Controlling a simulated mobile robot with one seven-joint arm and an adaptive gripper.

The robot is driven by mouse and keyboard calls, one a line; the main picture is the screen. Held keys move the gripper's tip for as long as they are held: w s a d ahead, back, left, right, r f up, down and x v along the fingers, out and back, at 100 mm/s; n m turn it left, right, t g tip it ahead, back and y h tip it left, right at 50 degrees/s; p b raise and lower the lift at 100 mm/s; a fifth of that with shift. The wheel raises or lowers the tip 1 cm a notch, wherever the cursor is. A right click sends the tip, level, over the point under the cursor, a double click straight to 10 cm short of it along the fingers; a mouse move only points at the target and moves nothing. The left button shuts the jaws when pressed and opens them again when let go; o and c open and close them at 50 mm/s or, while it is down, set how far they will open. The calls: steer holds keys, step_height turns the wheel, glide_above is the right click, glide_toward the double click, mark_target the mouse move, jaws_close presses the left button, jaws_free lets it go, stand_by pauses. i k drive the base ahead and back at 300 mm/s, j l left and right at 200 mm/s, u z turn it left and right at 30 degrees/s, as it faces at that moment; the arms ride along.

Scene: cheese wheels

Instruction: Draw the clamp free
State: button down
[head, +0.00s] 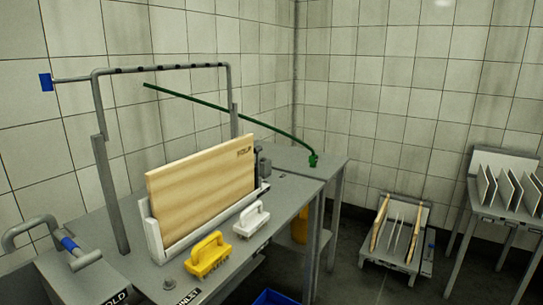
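A wooden board (203,190) stands upright on edge in a white holder (152,232) on the grey bench. A small dark grey fitting (262,165) sits at the board's far right end; it may be the clamp, but it is partly hidden and I cannot tell how it grips the board. A bent grey metal piece with a blue band (68,244) lies on a grey block at the lower left; I cannot tell whether it is a clamp. My gripper is not in the head view.
A yellow brush (208,255) and a white brush (251,219) lie in front of the board. A grey pipe frame (165,68) with a blue end rises behind it. A green hose (235,111) crosses above. A rack (396,240) and a side table (505,200) stand right.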

mark_target(258, 182)
steer(key=i+l, duration=0.3)
steer(key=i+l+u, duration=0.1)
steer(key=i+l, duration=0.25)
steer(key=l, duration=0.15)
steer(key=i+l, duration=0.55)
steer(key=l, duration=0.3)
steer(key=i+l+u, duration=0.1)
steer(key=i+l, duration=0.5)
steer(key=l, duration=0.25)
steer(key=i+l+u, duration=0.1)
steer(key=i+l, duration=0.2)
steer(key=l, duration=0.15)
